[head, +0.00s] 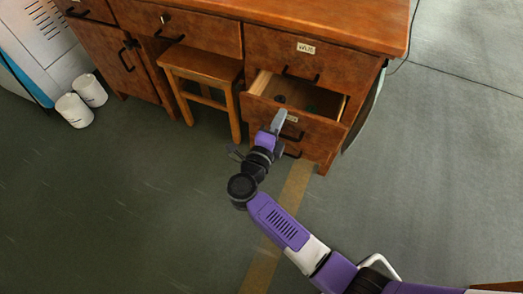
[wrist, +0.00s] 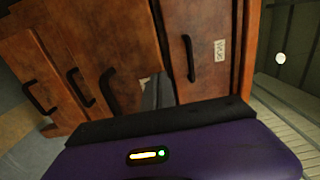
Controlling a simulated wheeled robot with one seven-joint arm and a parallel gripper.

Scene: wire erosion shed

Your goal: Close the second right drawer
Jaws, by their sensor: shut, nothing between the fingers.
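The second right drawer (head: 265,111) of the brown wooden desk is pulled partly out. Its pale inside shows, with small dark items in it. In the wrist view the picture is turned sideways; the grey fingers (wrist: 158,92) stand before the drawer front (wrist: 115,40).
The top right drawer (head: 275,57) above is shut, and a lower drawer with a handle is partly hidden by my arm. A wooden stool (head: 200,64) stands left of the drawers. Two white cylinders (head: 74,110) are on the floor at left. The floor in front is clear.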

